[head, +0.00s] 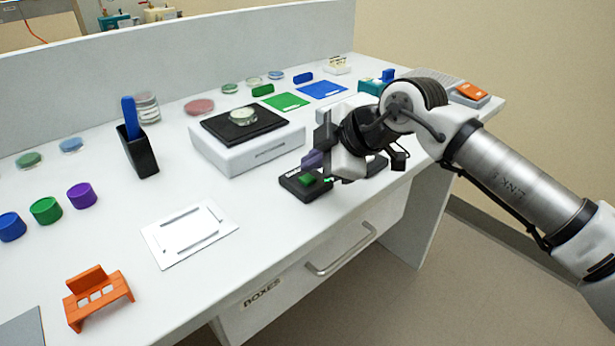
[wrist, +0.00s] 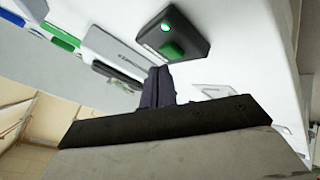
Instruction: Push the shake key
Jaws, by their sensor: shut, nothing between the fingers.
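The shake key is a green button (head: 309,180) on a small black box near the table's front edge, in front of the white shaker (head: 250,150). In the wrist view, the green key (wrist: 173,50) sits on the black box (wrist: 190,28) beside a lit green lamp (wrist: 166,27). My gripper (head: 312,160) is shut and empty, its dark purple fingers just above the key. In the wrist view, the fingertips (wrist: 159,72) stop short of the key, with a small gap in the picture. A lidded dish (head: 243,115) lies on the shaker's black top.
A black cup (head: 139,156) with a blue tool stands left of the shaker. A white plate (head: 190,234) and an orange rack (head: 97,296) lie at front left. Blue and green mats (head: 287,101) lie behind. A drawer handle (head: 342,250) juts out below the table edge.

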